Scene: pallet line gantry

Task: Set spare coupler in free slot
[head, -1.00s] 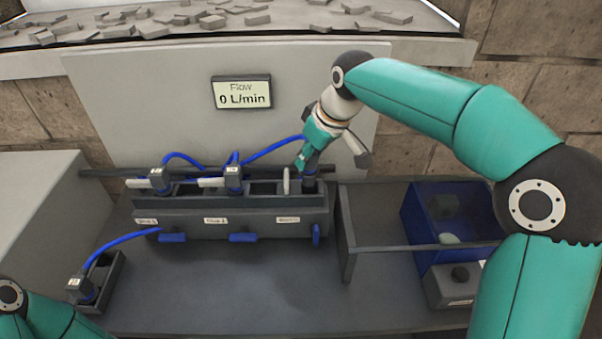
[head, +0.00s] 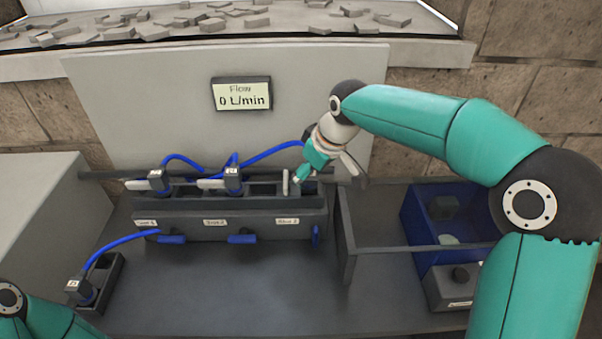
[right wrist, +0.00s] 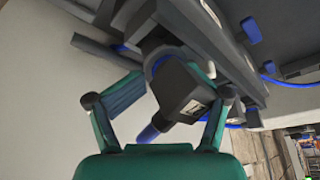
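A dark manifold (head: 190,222) on the bench has a row of slots. Two couplers (head: 158,180) (head: 233,178) with blue hoses stand in its left and middle slots. My right gripper (head: 303,180) is low at the right end of the row. In the right wrist view it is shut on a dark coupler (right wrist: 185,92) with a pale label and blue tail. The coupler's front end meets the manifold, but its seating is hidden. Another hosed coupler (head: 85,292) sits in a small holder at front left. My left gripper is out of view.
A display (head: 242,94) reads Flow 0 L/min. The right blue valve handle (head: 316,236) is upright; the other two lie sideways. A thin rail frame (head: 345,235) and a blue bin (head: 425,225) stand right of the manifold. The bench front is clear.

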